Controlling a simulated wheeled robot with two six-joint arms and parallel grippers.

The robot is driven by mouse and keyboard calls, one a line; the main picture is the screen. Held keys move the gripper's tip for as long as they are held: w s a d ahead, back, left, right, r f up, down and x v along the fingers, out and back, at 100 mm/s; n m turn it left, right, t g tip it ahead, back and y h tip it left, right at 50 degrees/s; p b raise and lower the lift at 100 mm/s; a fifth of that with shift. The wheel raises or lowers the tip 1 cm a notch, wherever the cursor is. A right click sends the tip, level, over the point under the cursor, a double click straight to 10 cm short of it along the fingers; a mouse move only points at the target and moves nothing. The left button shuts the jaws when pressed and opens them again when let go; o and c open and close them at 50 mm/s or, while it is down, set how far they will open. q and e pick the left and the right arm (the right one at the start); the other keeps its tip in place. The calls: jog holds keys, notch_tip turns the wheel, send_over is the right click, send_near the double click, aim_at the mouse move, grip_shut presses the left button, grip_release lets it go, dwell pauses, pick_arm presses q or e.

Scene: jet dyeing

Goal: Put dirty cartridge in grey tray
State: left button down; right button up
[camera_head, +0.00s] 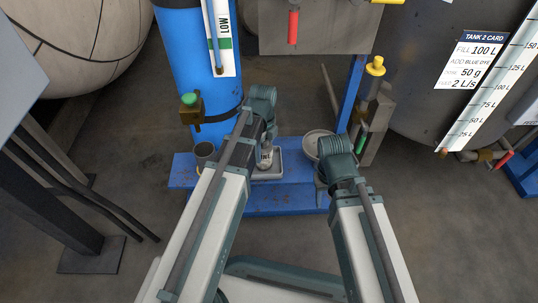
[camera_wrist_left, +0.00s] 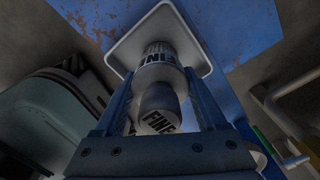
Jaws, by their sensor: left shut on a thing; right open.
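A cartridge (camera_wrist_left: 158,100) marked FINE is between the fingers of my left gripper (camera_wrist_left: 160,84) in the left wrist view. It has a grey rounded near end and a paler ribbed far end. In the head view the cartridge (camera_head: 266,156) is upright over the grey tray (camera_head: 277,175), below my left gripper (camera_head: 267,138). The tray (camera_wrist_left: 122,60) is right behind the cartridge's far end in the wrist view; I cannot tell whether they touch. My right gripper (camera_head: 325,180) is open beside the tray's right side, its fingers mostly hidden by its wrist.
The tray is on a blue, worn platform (camera_head: 290,200). A round grey bowl (camera_head: 315,137) is right of the tray, and a dark cup (camera_head: 205,152) is left. A blue column (camera_head: 188,60) with a green-knobbed valve (camera_head: 190,102) rises behind. A yellow-knobbed valve (camera_head: 375,67) is at right.

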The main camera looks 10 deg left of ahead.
pick_arm(q)
jog(key=shift+f, duration=0.15)
grip_release()
